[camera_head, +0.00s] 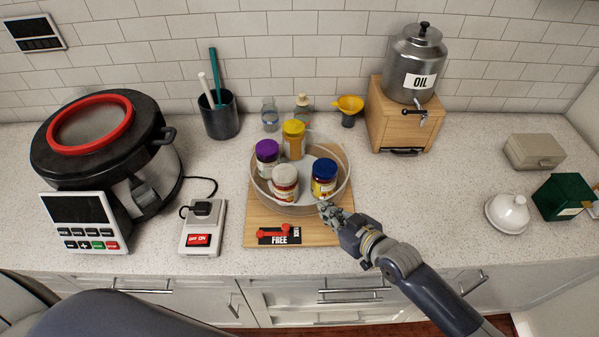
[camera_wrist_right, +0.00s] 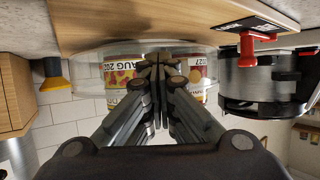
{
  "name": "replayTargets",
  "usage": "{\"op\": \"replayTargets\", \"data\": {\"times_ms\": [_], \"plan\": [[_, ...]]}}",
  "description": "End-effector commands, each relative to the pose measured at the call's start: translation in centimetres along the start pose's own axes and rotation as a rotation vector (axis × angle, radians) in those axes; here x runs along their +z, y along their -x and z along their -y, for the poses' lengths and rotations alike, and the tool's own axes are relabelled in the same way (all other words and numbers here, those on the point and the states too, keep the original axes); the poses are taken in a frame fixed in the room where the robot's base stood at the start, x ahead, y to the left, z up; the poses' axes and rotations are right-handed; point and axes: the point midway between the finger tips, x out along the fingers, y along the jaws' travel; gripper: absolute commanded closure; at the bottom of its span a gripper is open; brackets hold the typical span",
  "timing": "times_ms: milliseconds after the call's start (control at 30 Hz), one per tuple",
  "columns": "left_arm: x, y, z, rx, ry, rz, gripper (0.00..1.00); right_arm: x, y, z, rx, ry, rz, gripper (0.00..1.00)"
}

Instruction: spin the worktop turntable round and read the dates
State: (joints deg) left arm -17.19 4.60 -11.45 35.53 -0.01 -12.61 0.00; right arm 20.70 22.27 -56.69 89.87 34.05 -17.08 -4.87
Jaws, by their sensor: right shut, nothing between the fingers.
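The turntable (camera_head: 298,209), a round tray with a clear wall, stands on a wooden board (camera_head: 256,222). It holds a purple-lidded jar (camera_head: 266,160), a yellow-lidded jar (camera_head: 293,140), a white-lidded jar (camera_head: 285,184) and a blue-lidded jar (camera_head: 324,178). My right gripper (camera_head: 328,208) is shut and empty at the tray's front right wall; I cannot tell whether it touches. The right wrist view is upside down; a jar label (camera_wrist_right: 121,75) there shows "AUG" and a partly hidden year. Another label (camera_wrist_right: 196,73) is mostly behind my fingers. My left gripper is out of view.
A red lever (camera_head: 275,231) lies on a FREE/LOCK plate at the board's front. A large pot (camera_head: 105,150) and a switch box (camera_head: 203,228) stand left. An oil dispenser (camera_head: 413,65) on a wooden stand (camera_head: 400,120) is behind right.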

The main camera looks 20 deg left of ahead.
Motion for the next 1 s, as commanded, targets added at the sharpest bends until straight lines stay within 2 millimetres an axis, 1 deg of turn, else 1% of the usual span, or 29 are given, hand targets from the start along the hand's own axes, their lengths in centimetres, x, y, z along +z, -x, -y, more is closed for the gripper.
{"op": "replayTargets", "data": {"times_ms": [267,667,1000], "plan": [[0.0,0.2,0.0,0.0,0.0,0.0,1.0,-0.3,-0.1,0.1,0.001,0.0,-0.005,1.0],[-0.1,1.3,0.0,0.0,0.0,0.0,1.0,-0.5,-0.4,2.1,0.001,0.0,-0.005,1.0],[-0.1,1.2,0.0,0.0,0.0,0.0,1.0,-0.4,-0.5,2.2,0.001,0.0,-0.005,1.0]]}}
